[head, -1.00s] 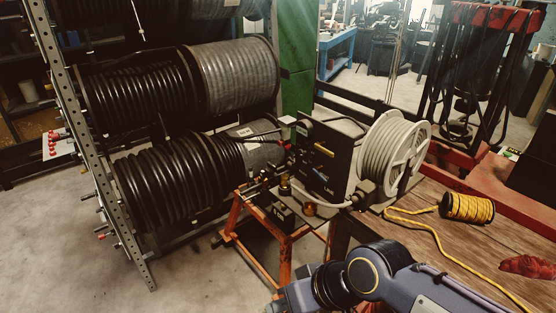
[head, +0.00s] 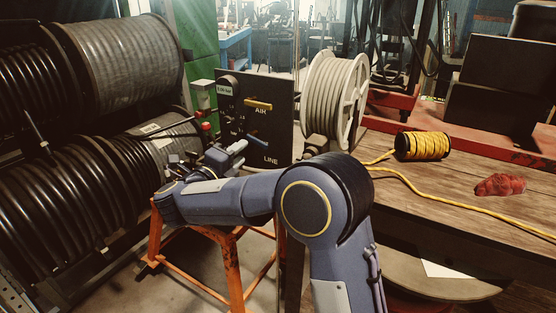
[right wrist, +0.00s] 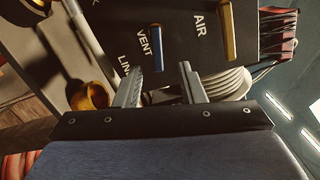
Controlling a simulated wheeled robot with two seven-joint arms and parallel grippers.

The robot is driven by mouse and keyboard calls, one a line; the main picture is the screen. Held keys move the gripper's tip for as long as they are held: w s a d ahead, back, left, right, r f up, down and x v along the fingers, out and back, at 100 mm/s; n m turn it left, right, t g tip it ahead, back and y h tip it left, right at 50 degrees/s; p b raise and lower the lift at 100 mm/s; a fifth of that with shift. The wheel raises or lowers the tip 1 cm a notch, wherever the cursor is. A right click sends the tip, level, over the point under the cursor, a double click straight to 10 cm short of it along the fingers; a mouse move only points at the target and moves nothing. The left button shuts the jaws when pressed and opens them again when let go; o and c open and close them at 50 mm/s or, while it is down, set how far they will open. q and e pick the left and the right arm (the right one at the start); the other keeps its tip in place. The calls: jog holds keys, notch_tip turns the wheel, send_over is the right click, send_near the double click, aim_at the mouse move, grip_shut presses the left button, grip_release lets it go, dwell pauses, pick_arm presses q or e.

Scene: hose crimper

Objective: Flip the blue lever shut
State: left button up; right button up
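The blue lever (head: 258,140) is on the dark panel in the head view, below the yellow lever (head: 258,104). In the right wrist view the blue lever (right wrist: 156,45) lies beside the label VENT, and the yellow lever (right wrist: 228,30) beside AIR. My right gripper (head: 242,150) is just in front of the panel, close to the blue lever. In the right wrist view its two fingers (right wrist: 160,68) are apart, with the blue lever's near end showing between the tips. I cannot tell whether they touch it. My left gripper is not in view.
A pale hose reel (head: 332,100) stands right of the panel. A brass fitting (right wrist: 88,97) shows in the right wrist view. A yellow rope spool (head: 422,146) and a red rag (head: 500,185) lie on the wooden bench (head: 430,180). Black hose coils fill the left.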

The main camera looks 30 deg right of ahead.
aim_at(260, 144)
jog(key=shift+m+g+h, duration=0.3)
jog(key=shift+m+g, duration=0.1)
jog(key=shift+g, duration=0.1)
jog(key=x, duration=0.5)
jog(key=f+x, duration=0.1)
jog(key=x, duration=0.1)
jog(key=shift+s+d+p, duration=0.1)
jog(key=shift+d+p, duration=0.25)
jog(key=shift+d, duration=0.1)
jog(key=shift+c, duration=0.2)
jog(key=shift+r, duration=0.1)
grip_shut()
